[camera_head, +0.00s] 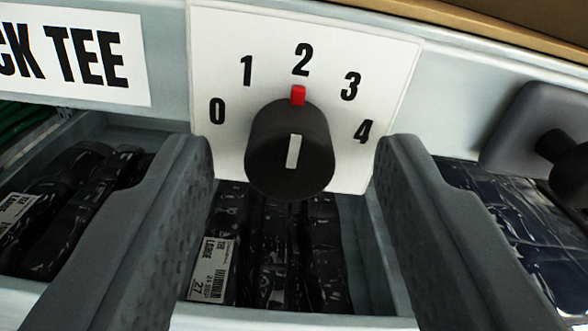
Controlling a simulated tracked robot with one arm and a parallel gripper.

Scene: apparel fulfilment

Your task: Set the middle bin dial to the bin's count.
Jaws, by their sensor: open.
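The dial (288,150) is a round black knob with a white bar on its face and a red pointer at its top. The red pointer stands at 2. Its white plate (225,50) carries the numbers 0 to 4 in an arc. My gripper (293,165) is open, with one grey finger on each side of the knob and gaps between. Below the dial, the bin (370,245) holds several black plastic-wrapped packages (290,255) standing side by side. One bears a white label (210,270). The knob and fingers hide part of the bin, so its full count is unclear.
A label ending in "CK TEE" (80,55) is on the shelf edge at left. More black packages (75,200) lie in the left bin, and dark wrapped ones (520,230) at right. A grey plate with a black knob (560,150) is at right.

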